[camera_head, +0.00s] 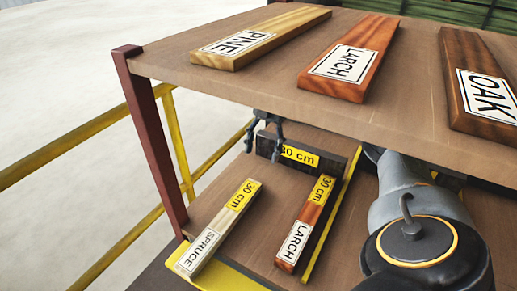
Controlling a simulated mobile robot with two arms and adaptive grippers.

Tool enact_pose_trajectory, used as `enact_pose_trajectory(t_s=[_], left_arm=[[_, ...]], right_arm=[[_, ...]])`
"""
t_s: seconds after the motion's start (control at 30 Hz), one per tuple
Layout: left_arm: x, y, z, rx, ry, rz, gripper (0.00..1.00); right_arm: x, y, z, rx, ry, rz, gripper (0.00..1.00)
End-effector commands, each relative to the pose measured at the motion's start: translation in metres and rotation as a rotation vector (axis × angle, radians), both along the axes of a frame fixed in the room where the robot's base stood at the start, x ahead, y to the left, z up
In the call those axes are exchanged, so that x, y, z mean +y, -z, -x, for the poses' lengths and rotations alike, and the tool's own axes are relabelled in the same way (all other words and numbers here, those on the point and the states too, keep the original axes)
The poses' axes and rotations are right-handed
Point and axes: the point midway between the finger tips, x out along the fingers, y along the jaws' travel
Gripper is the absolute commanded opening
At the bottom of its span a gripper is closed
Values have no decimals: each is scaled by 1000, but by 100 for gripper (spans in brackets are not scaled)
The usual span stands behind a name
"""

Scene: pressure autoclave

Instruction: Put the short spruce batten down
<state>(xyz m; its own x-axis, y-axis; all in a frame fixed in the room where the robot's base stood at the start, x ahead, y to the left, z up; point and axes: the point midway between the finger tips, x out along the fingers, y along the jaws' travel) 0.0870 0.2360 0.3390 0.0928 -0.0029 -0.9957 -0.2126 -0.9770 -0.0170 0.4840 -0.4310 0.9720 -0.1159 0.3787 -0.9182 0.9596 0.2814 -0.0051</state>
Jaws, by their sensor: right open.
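The short spruce batten (219,227) is pale wood with a white SPRUCE label and a yellow 30 cm mark. It lies flat on the lower brown shelf (262,222), at the left, its near end by the yellow front edge. My right gripper (263,149) is open and empty, its dark fingers showing beneath the upper board's front edge, beyond the batten's far end and apart from it. The upper board hides part of the gripper. My left gripper is out of view.
A reddish short larch batten (304,224) lies to the right of the spruce one, beside a yellow divider (331,218). Long pine (262,37), larch (350,58) and oak (475,83) boards lie on the upper board (170,52). A dark red post (157,140) stands left.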

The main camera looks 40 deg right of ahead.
Motion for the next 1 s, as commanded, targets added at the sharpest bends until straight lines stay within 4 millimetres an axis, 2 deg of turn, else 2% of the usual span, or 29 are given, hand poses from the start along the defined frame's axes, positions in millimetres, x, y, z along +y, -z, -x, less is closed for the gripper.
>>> enact_pose_trajectory(t_s=[0.1, 0.3, 1.0], left_arm=[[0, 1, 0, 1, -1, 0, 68], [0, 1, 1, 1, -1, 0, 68], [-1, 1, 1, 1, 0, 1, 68]], right_arm=[[-7, -19, -3, -3, 0, -1, 64], [-14, -34, -4, 1, -1, 0, 64], [-14, -35, -4, 1, -2, 0, 64]])
